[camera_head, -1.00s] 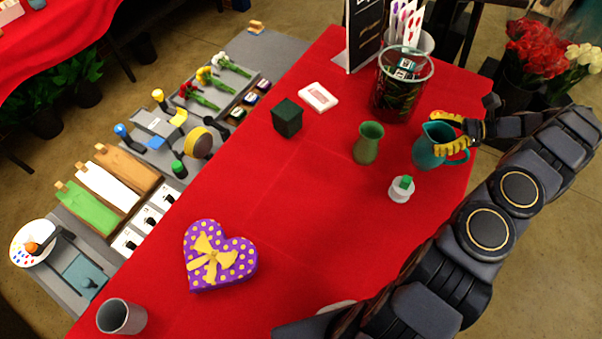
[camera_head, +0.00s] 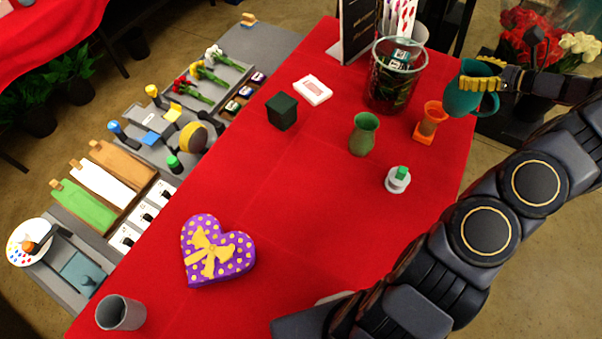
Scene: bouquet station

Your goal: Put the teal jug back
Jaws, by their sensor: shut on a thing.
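The teal jug (camera_head: 466,92) is at the upper right, held up above the right edge of the red table. My gripper (camera_head: 480,84) has yellow fingertips and is shut on the jug's body. The jug's handle points to the right. An orange object with a cup-like top and a square base (camera_head: 430,122) stands on the table just left of and below the jug.
A green vase (camera_head: 363,134) and a small white item with a green top (camera_head: 398,179) stand left of my arm. A glass container (camera_head: 396,78) is behind. A dark green box (camera_head: 282,111), white card box (camera_head: 313,90) and purple heart box (camera_head: 214,250) lie further left. The middle of the table is clear.

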